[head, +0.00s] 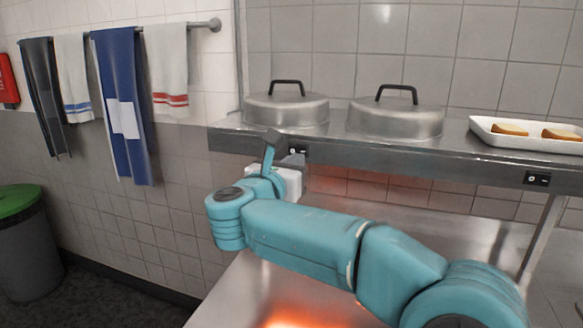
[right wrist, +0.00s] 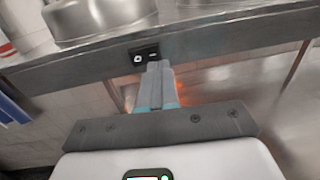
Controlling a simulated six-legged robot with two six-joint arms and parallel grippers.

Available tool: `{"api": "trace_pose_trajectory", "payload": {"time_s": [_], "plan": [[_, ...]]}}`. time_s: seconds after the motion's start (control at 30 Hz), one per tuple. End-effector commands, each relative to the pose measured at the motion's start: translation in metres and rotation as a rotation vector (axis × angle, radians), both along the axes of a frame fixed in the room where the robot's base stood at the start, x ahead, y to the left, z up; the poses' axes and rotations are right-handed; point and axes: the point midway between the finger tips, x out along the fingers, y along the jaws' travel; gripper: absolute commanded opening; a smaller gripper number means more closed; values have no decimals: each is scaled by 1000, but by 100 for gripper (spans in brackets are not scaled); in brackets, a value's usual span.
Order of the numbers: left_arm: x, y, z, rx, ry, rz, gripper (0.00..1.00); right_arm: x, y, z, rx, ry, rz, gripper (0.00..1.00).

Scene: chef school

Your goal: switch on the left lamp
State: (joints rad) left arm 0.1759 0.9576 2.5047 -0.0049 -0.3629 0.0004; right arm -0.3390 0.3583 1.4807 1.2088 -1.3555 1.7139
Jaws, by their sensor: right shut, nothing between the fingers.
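The left lamp's switch (head: 298,150) is a small black rocker on the steel shelf's front edge. In the right wrist view the switch (right wrist: 144,54) shows a white ring mark on its left half and a dash on its right half. My right gripper (head: 294,159) is shut and empty, its tips at the switch. In the right wrist view the tips (right wrist: 159,66) sit just below the right half; I cannot tell if they touch. An orange glow (head: 295,318) lies on the lower counter beneath the shelf's left part. The lamp itself is hidden. My left gripper is not in view.
The steel shelf (head: 460,159) bears two domed lids (head: 286,112) (head: 394,121) and a white tray (head: 480,128) with bread. A second switch (head: 537,179) sits further right on the edge. Towels (head: 122,105) hang left; a green-lidded bin (head: 18,200) stands below.

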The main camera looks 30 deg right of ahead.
Motion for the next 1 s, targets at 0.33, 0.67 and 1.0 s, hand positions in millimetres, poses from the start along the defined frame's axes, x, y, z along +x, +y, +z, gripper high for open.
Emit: {"api": "trace_pose_trajectory", "payload": {"time_s": [0.33,0.67,1.0], "plan": [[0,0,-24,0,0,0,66,-33,29,-4,1,-2,5,0],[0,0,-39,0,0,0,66,-69,61,-2,1,-1,3,0],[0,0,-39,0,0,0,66,-74,67,0,0,0,1,0]]}}
